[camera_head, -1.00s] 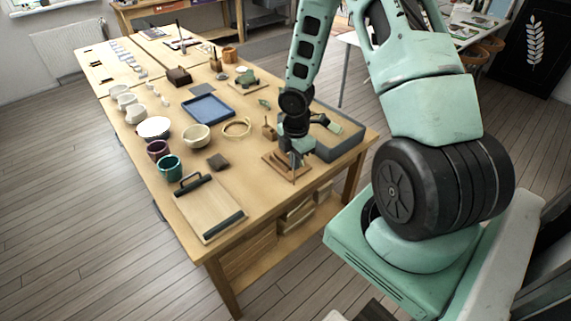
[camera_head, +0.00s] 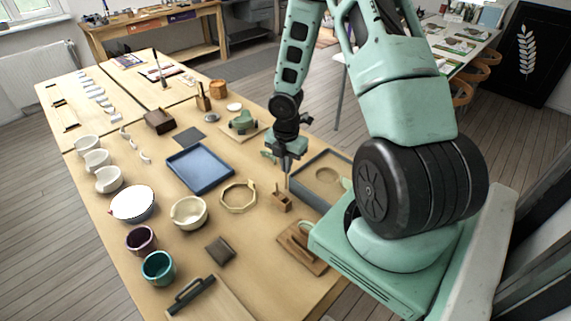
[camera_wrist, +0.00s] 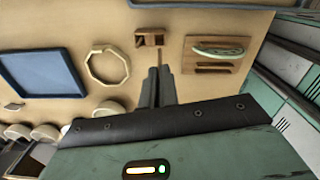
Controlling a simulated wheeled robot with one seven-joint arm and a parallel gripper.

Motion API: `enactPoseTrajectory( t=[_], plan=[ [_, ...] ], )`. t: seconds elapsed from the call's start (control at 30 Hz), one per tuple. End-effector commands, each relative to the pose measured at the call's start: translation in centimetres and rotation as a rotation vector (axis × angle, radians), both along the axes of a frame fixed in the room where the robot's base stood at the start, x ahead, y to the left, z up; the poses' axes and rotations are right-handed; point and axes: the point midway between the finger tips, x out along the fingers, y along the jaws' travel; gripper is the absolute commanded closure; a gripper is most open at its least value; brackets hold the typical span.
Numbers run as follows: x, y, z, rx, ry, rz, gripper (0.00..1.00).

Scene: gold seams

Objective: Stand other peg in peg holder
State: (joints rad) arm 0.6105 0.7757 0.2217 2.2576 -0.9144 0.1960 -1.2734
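The peg holder (camera_head: 281,202) is a small wooden block on the table, also in the wrist view (camera_wrist: 143,39). A short peg (camera_head: 276,187) seems to stand at its left side in the head view. My gripper (camera_head: 288,158) is above the holder, its fingers (camera_wrist: 157,80) nearly together on a thin wooden peg (camera_wrist: 159,59). In the head view this peg (camera_head: 287,182) points down, roughly upright, with its lower end at the holder's right part. I cannot tell whether the tip is above or inside a hole.
A wooden board (camera_head: 296,247) with a pale green piece lies nearer me. A grey tray (camera_head: 313,166) stands right of the holder, and a pale ring (camera_head: 239,207) lies left. A blue tray (camera_head: 200,182), bowls and cups lie farther left.

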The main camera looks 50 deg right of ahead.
Motion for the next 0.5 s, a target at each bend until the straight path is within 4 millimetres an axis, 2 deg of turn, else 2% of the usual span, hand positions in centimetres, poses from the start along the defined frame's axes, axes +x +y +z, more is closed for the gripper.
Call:
enactPoseTrajectory(
  t=[0.27,0.5],
  plan=[
    [0.0,0.0,-0.8,0.0,0.0,0.0,1.0],
    [0.0,0.0,-2.4,0.0,0.0,-0.001,1.0]
  ],
)
